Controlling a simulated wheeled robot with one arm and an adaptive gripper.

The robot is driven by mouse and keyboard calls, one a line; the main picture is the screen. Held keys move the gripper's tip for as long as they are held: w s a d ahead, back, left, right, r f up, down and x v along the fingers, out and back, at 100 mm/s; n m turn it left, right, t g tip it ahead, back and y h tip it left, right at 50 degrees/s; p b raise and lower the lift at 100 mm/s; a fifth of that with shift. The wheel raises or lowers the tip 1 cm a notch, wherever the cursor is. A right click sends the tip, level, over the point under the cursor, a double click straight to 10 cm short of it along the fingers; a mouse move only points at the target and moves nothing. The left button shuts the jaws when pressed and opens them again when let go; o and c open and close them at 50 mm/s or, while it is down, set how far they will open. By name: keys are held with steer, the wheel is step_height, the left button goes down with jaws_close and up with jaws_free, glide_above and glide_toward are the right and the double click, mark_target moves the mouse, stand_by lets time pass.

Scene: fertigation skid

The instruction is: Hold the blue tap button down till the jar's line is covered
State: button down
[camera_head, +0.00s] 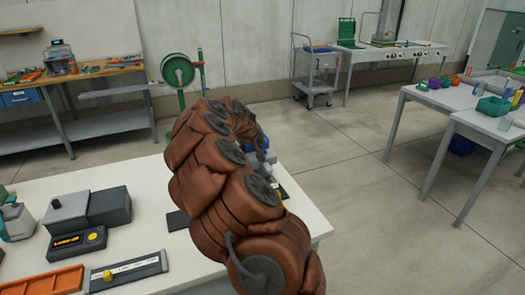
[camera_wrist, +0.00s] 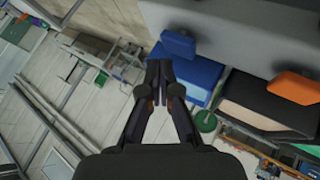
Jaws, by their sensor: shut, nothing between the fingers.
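In the wrist view, my gripper (camera_wrist: 159,68) is shut with empty fingertips. A blue button or paddle (camera_wrist: 179,45) stands just right of and above the fingertips, by a blue block (camera_wrist: 188,76). I see no clear contact between the fingers and the button. An orange paddle (camera_wrist: 293,86) is farther right by a dark block. In the head view my brown arm hides the gripper and most of this spot; only a small blue part (camera_head: 260,157) shows behind it. I cannot make out the jar or its line in either view.
The white table (camera_head: 150,185) carries a grey block unit (camera_head: 107,207), a black and yellow display box (camera_head: 77,243), an orange tray (camera_head: 42,282) and a slide with a yellow knob (camera_head: 125,271) at left. A green reel (camera_head: 178,71) stands behind.

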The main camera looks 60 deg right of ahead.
steer(key=shift+f, duration=0.1)
steer(key=shift+w+f+b, duration=0.1)
steer(key=shift+f+b, duration=0.2)
steer(key=shift+f, duration=0.05)
steer(key=shift+f+b, duration=0.3)
steer(key=shift+f, duration=0.25)
stand_by(7.0)
